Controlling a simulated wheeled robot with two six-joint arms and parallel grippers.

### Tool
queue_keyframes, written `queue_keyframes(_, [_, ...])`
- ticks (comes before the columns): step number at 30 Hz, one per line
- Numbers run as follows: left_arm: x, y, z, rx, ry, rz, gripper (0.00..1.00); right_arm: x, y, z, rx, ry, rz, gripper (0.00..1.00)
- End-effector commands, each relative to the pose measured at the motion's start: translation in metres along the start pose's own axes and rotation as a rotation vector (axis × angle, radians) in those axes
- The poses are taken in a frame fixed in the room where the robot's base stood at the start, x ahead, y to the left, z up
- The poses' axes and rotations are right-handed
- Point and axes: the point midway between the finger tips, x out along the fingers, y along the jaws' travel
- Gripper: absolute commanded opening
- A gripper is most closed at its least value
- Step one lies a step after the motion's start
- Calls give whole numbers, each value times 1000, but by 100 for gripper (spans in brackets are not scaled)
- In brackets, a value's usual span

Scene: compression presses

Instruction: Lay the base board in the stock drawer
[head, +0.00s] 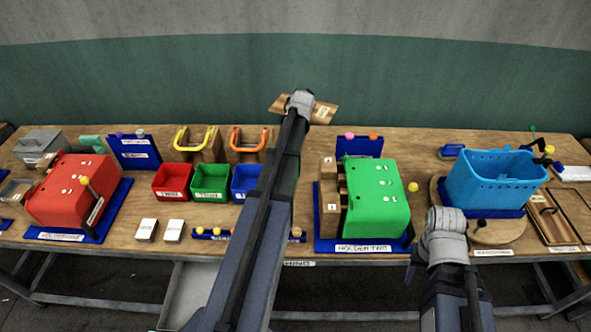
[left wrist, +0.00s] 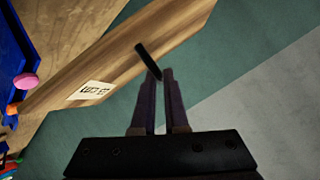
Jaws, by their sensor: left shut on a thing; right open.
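The base board is a flat wooden board (head: 325,113) with a white label, held up in front of the back wall, above the bench. In the left wrist view the board (left wrist: 120,60) is tilted and carries a short dark bar near my fingertips. My left gripper (left wrist: 155,78) is shut on the board, with its fingers close together at that bar. In the head view my left wrist hides part of the board. My right gripper (head: 446,222) is open and empty near the bench's front edge. A pale grey open drawer (head: 187,291), seemingly the stock drawer, sits below the bench, partly behind my left arm.
On the bench (head: 135,205) stand a red press (head: 70,190), a green press (head: 375,200), red (head: 172,181) and green (head: 212,181) bins, a partly hidden blue bin (head: 243,181) and a blue basket (head: 495,180). Space above the bench is mostly clear.

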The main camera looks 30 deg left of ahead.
Motion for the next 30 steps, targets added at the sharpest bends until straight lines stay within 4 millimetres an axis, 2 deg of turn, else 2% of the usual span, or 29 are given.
queue_keyframes(5, [12, 12, 16, 0, 0, 0, 0, 23, -2, -2, -4, 0, 1, 50])
queue_keyframes(30, [86, 90, 120, 0, 0, 0, 0, 172, -16, -10, -7, 0, 2, 50])
